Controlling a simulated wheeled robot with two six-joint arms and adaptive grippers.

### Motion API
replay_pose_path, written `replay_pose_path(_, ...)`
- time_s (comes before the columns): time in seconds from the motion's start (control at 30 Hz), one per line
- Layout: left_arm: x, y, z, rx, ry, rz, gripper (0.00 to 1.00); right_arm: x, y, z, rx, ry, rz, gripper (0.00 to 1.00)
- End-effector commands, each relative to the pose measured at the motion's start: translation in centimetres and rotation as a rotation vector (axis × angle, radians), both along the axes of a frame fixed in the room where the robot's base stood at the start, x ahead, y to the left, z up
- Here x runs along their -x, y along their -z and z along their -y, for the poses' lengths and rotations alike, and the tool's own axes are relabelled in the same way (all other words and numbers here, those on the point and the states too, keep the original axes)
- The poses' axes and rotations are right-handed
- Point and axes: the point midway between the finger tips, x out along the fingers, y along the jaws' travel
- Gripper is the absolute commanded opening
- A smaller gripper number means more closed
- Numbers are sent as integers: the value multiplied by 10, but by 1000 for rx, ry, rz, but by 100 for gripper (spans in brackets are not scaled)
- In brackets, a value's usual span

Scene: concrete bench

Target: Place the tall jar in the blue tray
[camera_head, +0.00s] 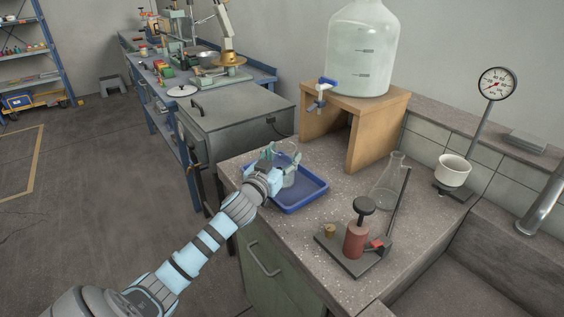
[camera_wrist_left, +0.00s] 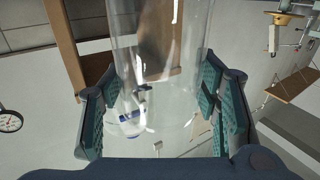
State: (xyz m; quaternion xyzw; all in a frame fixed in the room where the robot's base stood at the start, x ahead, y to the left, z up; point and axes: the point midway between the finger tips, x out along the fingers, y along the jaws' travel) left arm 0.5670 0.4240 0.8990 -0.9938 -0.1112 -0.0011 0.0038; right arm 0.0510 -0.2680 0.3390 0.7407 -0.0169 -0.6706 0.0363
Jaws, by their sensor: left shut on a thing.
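The tall jar (camera_head: 289,176) is clear glass and stands upright within the outline of the blue tray (camera_head: 305,203), near its left end. I cannot tell whether its base touches the tray floor. My left gripper (camera_head: 272,166) is shut on the jar from the left side, partly hiding it. In the left wrist view the clear jar wall (camera_wrist_left: 160,45) shows between the two teal-padded fingers of the left gripper (camera_wrist_left: 163,110). My right gripper is not in view.
A wooden stand (camera_head: 372,121) with a big glass carboy (camera_head: 361,50) and tap rises behind the tray. A conical flask (camera_head: 388,183) and a red-bodied press (camera_head: 355,240) stand to the right. A grey cabinet (camera_head: 236,122) is left of the bench.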

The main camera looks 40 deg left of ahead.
Motion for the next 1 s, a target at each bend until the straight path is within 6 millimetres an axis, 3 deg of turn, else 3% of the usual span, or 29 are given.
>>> replay_pose_path(0.2, 0, 0, 0, 1, -1, -3, 21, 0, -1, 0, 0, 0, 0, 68)
replay_pose_path(0.23, 0, 0, 0, 2, -2, -4, 61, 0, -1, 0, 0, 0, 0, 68)
replay_pose_path(0.33, 0, 0, 0, 2, -2, -4, 76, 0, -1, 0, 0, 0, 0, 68)
replay_pose_path(0.73, 6, 0, 0, -1, -2, -5, 76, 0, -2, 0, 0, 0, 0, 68)
replay_pose_path(0.87, 28, 1, 6, -3, 0, -8, 76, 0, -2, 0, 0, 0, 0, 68)
replay_pose_path(1.0, 65, 1, 15, -5, 2, -9, 76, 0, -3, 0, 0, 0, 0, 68)
